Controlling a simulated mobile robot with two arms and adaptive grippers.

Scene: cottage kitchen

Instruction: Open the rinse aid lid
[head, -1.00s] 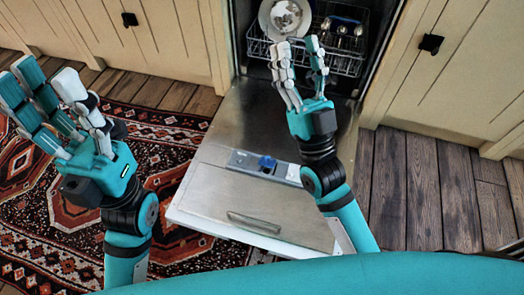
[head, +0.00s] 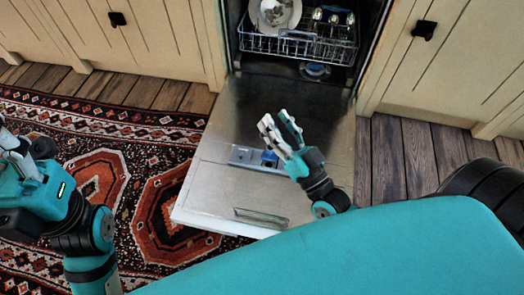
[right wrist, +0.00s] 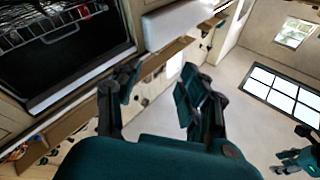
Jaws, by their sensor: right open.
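The rinse aid lid (head: 268,157) is a small blue cap on the grey dispenser panel (head: 242,155), set in the inner face of the lowered dishwasher door (head: 215,188). My right gripper (head: 277,120) is open and empty over the door, right beside the lid in the picture. Its fingers partly cover the panel, and I cannot tell whether they touch the lid. In the right wrist view its fingers (right wrist: 158,85) stand apart with nothing between them; the lid is not visible there. My left gripper (head: 22,160) is at the left edge, partly cut off, away from the door.
The dishwasher's lower rack (head: 290,47) holds a plate (head: 278,14) and several glasses. Cream cabinets (head: 160,45) flank the opening. A patterned rug (head: 110,170) lies left of the door; bare wooden floor (head: 400,165) is to the right.

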